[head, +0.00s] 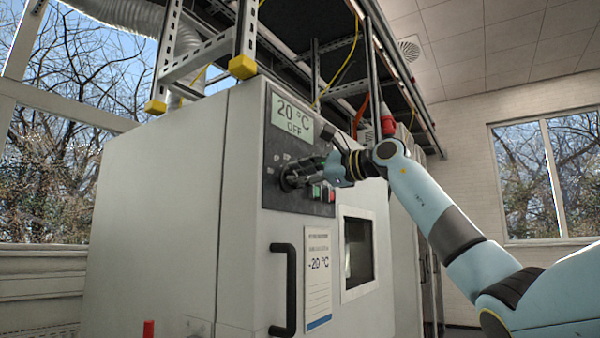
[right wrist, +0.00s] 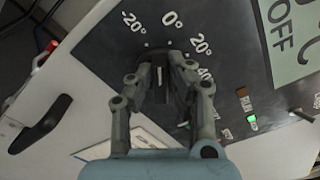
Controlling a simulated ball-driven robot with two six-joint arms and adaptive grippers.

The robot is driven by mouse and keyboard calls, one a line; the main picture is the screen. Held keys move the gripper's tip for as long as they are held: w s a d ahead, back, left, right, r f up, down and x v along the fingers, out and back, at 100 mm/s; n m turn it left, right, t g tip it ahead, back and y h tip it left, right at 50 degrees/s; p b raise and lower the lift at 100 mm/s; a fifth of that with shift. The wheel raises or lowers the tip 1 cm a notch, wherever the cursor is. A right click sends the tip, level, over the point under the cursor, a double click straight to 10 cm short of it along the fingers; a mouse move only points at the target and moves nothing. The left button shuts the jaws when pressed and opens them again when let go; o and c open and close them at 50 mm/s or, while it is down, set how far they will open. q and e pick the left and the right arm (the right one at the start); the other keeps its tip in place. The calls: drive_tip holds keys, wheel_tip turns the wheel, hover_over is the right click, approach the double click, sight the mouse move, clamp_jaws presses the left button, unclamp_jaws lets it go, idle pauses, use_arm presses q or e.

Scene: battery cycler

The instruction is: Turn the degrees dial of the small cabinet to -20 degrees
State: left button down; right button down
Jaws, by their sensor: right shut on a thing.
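The small cabinet (head: 255,240) stands in the middle of the head view, its dark control panel (head: 300,205) near the top. The display (head: 292,118) reads 20 °C and OFF. My right gripper (head: 294,179) reaches in from the right and is shut on the degrees dial (head: 285,182). In the right wrist view, the dark dial (right wrist: 161,84) sits between the fingertips, below the marks -20°, 0° and 20°, with a 40 mark partly hidden. The fingers cover much of the dial, so its pointer is hard to read. My left gripper is not in view.
Red and green buttons (head: 322,194) sit close to the right of the dial. Below are a black door handle (head: 285,290), a card (head: 318,280) reading -20 °C and a window (head: 359,250). A metal frame with yellow feet (head: 242,67) stands on top.

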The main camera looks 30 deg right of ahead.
drive_tip(key=shift+a+f+n, duration=0.1)
drive_tip(key=shift+f+n, duration=0.05)
drive_tip(key=shift+n, duration=1)
drive_tip(key=shift+f+n, duration=0.15)
drive_tip(key=shift+n, duration=1)
drive_tip(key=c, duration=1.3)
unclamp_jaws()
drive_tip(key=shift+s, duration=0.1)
drive_tip(key=shift+v, duration=5.95)
